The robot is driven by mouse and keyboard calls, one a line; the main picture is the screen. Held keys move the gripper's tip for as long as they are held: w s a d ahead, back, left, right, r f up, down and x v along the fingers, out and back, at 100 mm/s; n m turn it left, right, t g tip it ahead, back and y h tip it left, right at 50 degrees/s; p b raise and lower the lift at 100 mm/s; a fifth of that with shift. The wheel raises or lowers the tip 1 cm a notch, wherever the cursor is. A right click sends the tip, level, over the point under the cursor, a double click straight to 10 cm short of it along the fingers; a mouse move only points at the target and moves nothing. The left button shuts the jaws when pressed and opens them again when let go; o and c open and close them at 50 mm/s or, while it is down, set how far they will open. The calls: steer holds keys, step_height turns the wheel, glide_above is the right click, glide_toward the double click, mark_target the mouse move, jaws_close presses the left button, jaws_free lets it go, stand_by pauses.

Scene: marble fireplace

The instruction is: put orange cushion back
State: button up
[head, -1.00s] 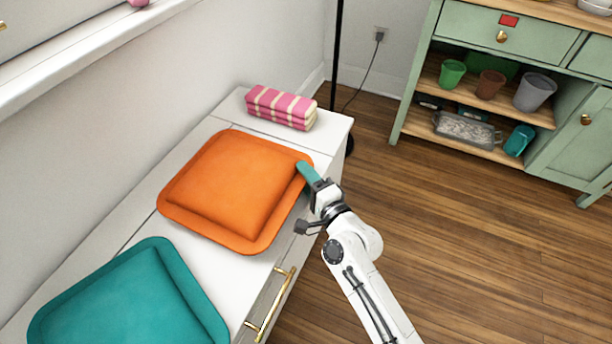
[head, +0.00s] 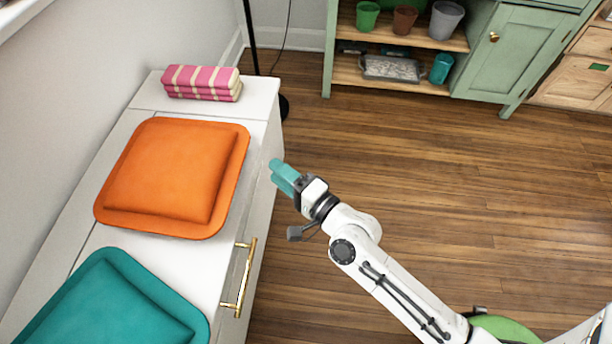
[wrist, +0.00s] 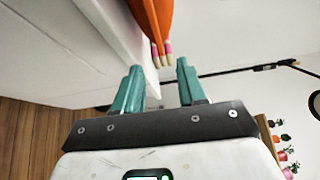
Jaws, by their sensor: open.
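The orange cushion (head: 170,178) lies flat on the white cabinet top (head: 262,100), between a pink striped folded cloth and a teal cushion. My gripper (head: 281,174) is beside the cabinet's front edge, to the right of the cushion and apart from it. In the wrist view my gripper (wrist: 158,88) has its two teal fingers spread with nothing between them. Part of the orange cushion (wrist: 150,15) shows at the top of the wrist view, beyond the fingertips.
The pink striped cloth (head: 203,82) sits at the cabinet's far end. The teal cushion (head: 110,305) lies at the near end. A gold handle (head: 240,280) sticks out from the cabinet front. A green shelf unit (head: 415,50) stands at the back.

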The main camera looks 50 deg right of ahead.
steer(key=s+a+f+n+g+y, duration=0.3)
steer(key=a+f+n+g, duration=0.15)
steer(key=n, duration=0.35)
steer(key=s+d+f+n+g+h, duration=0.1)
steer(key=s+d+n+g+h, duration=0.1)
steer(key=s+g, duration=0.4)
steer(key=s+d+f+n+g+h, duration=0.2)
steer(key=s+d+n+g, duration=0.3)
steer(key=s, duration=0.8)
steer(key=shift+d+f+n+g, duration=0.25)
steer(key=shift+n+g, duration=0.6)
steer(key=shift+n, duration=0.25)
